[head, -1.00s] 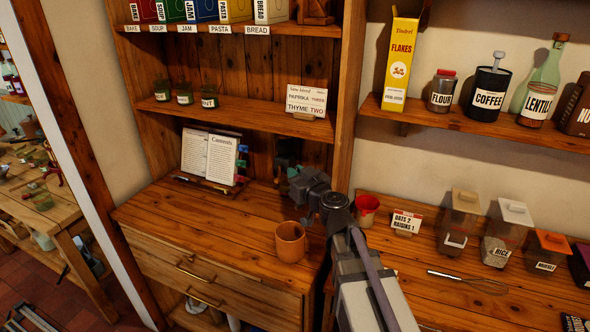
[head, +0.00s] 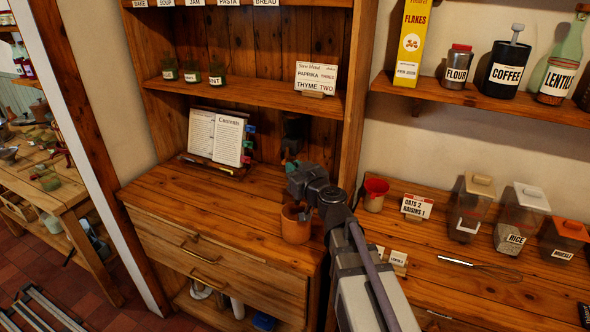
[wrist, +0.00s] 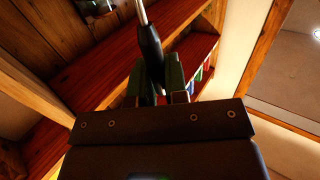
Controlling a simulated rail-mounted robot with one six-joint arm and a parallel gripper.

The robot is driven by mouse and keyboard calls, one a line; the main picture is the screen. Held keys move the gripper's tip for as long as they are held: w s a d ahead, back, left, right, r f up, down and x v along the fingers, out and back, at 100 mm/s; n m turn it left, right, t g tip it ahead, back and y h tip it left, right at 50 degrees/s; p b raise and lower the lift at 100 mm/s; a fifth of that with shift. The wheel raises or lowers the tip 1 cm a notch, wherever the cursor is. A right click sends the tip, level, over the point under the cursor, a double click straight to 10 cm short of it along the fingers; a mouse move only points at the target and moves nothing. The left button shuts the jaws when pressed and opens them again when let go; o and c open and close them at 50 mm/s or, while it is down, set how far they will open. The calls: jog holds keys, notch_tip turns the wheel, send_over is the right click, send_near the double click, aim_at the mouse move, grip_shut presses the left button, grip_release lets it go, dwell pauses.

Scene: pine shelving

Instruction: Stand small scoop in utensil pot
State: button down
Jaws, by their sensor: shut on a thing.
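The utensil pot appears to be the terracotta-brown pot (head: 295,230), standing upright near the right front of the wooden counter. In the wrist view my gripper (wrist: 160,78) is shut on a black handle (wrist: 151,48) with a thin metal shaft (wrist: 142,12), which appears to be the small scoop. The shaft runs out of the picture, so the scoop's bowl is hidden.
A red-rimmed cup (head: 375,194), a card (head: 416,206), clear canisters (head: 470,208) and a whisk (head: 480,266) lie right. The counter's left front is clear.

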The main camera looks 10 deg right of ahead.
aim_at(295, 201)
jog(key=shift+f+b, duration=5.1)
jog(key=shift+f, duration=0.4)
jog(key=c, duration=1.1)
grip_release()
jog(key=shift+o, duration=0.2)
